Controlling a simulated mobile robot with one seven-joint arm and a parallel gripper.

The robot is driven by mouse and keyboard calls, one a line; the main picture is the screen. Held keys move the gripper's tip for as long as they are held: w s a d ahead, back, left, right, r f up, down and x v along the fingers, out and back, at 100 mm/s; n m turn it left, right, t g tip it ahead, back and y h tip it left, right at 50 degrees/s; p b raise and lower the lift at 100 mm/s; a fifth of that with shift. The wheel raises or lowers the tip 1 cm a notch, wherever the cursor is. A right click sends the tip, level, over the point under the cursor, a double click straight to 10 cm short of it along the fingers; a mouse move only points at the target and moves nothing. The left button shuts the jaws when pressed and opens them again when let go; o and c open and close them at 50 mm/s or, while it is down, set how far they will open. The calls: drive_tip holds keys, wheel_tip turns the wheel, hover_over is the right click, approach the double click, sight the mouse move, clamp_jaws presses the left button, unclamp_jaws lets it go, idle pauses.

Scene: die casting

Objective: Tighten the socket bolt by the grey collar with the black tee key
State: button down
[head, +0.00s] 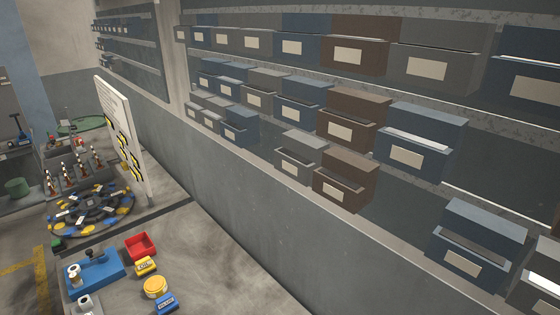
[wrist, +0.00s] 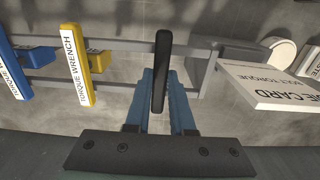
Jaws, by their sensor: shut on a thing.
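In the wrist view my gripper (wrist: 161,95) has blue fingers, shut on a black bar. The bar looks like the black tee key (wrist: 162,60), seen nearly end-on to its handle, standing up between the fingers. The rest of the key is hidden by the handle and fingers. I cannot make out the socket bolt or the grey collar in either view. My gripper does not show in the head view.
The head view shows bins (head: 345,180), a turntable (head: 90,208), a blue fixture (head: 95,270) and a red tray (head: 141,247).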

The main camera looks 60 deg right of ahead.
drive_tip(key=shift+r+p, duration=3.7)
drive_tip(key=shift+r, duration=2.2)
